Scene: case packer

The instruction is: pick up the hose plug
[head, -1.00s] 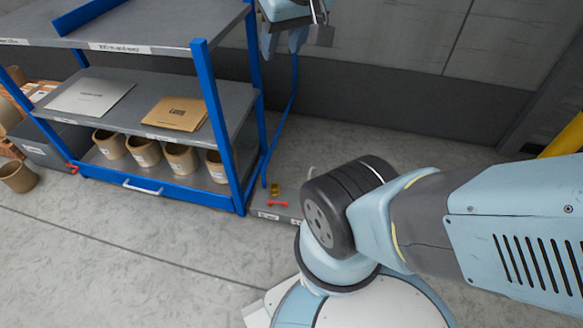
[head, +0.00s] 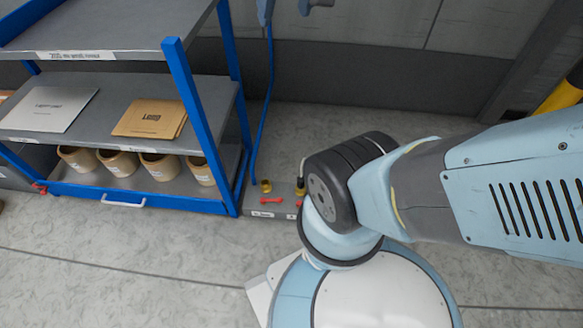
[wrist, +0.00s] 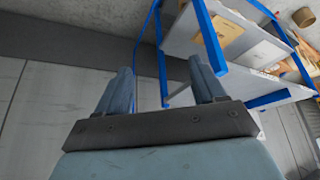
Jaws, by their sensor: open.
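I cannot tell for sure which part is the hose plug. On a low grey ledge (head: 262,213) beside the blue rack, a small brass fitting (head: 265,186) stands near the lower end of a hanging blue hose (head: 269,85). A dark fitting with a brass-coloured base (head: 300,187) stands to its right, with a pale curved line above it, close to my arm. A red handle-like piece (head: 271,200) lies in front of the brass fitting. My gripper (wrist: 160,82) is open in the wrist view, with nothing between its fingers. The fittings do not show in the wrist view.
The blue rack (head: 188,100) stands left of the ledge. Its shelves hold a white sheet, a brown packet (head: 150,117) and several tan pots (head: 158,167). A dark-based wall is behind. A yellow post (head: 563,96) is at right. Open floor lies in front of the rack.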

